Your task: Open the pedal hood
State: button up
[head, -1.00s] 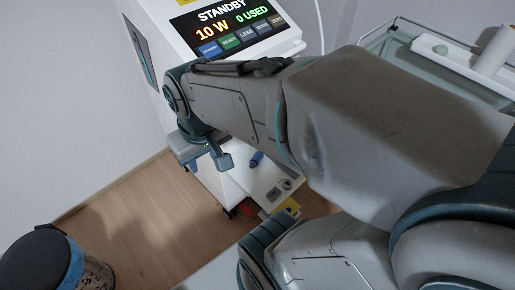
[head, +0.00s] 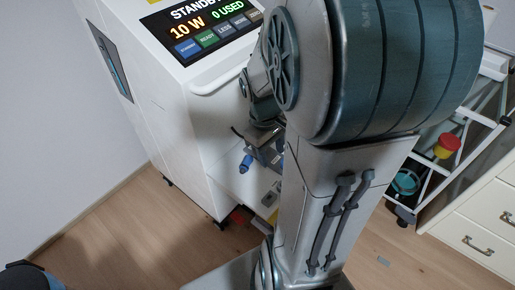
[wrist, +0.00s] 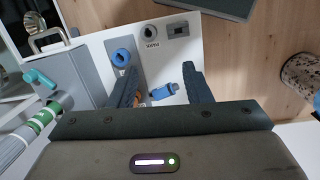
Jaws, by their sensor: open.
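I cannot make out the pedal hood for certain in either view. In the wrist view, a dark grey flat slab (wrist: 222,6) lies on the wood floor at the top edge, cut off by the frame; I cannot tell whether it is the hood. My gripper (wrist: 160,68) is open, its two dark fingers apart with nothing held. In the head view my arm hides most of my gripper (head: 264,148), beside the machine's front.
The white machine (head: 140,85) with a lit standby screen stands at left. A cart with a red-and-yellow button (head: 447,145) and white drawers (head: 480,215) stand at right. A speckled bin (wrist: 301,72) stands on the floor. Open floor (head: 130,225) shows at lower left.

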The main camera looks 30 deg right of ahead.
jog(key=s+d+f+n+g+y+b, duration=0.1)
jog(key=s+d+f+n+b, duration=0.25)
jog(key=f, duration=0.75)
jog(key=s+d+f+n+g+y+b, duration=0.1)
jog(key=s+d+f+y+b, duration=0.2)
jog(key=d+f, duration=0.6)
jog(key=s+d+f+n+g+b, duration=0.1)
jog(key=s+d+f+n+b, duration=0.3)
jog(key=f, duration=0.9)
jog(key=w+f+n+t+y+b, duration=0.1)
jog(key=w+f+n+t+b, duration=0.1)
jog(key=w+f+t, duration=0.7)
jog(key=w+a+f+g+b, duration=0.1)
jog(key=w+f, duration=0.1)
jog(key=f, duration=0.2)
jog(key=w+a+f+g+b, duration=0.1)
jog(key=w+f+b, duration=0.1)
jog(key=f, duration=0.2)
jog(key=w+a+f+g+b, duration=0.1)
jog(key=a+f+b, duration=0.1)
jog(key=f, duration=0.2)
jog(key=shift+w+a+f, duration=0.1)
jog(key=shift+w+f, duration=0.3)
grip_shut()
jog(key=shift+r, duration=0.15)
